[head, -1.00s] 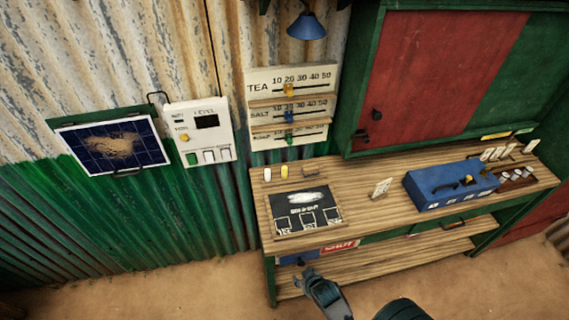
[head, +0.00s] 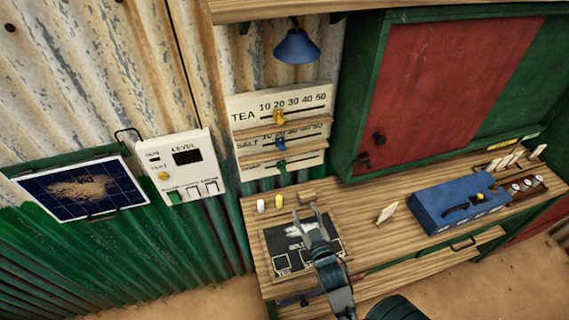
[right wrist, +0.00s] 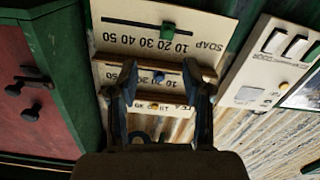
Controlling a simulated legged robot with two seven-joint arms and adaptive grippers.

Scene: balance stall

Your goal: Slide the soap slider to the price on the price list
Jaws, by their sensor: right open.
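The green soap slider (head: 282,166) sits on the lowest row of the cream slider board (head: 327,99), below the tea and salt rows. In the right wrist view, which is upside down, the soap slider (right wrist: 167,29) stands near the 20 mark. My right gripper (head: 308,210) is open and empty, over the counter and below the board. In the wrist view its fingers (right wrist: 159,66) overlap the salt row, with the soap row beyond. A dark board with boxes (head: 272,247) lies partly behind the gripper; I cannot read any price or confirm a price list. My left gripper is out of view.
The yellow tea slider (head: 278,117) and blue salt slider (head: 280,142) sit above. White and yellow pieces (head: 270,204) and a small brown block (head: 307,197) stand under the board. A blue box (head: 450,204) is at right. A blue lamp (head: 296,46) hangs above.

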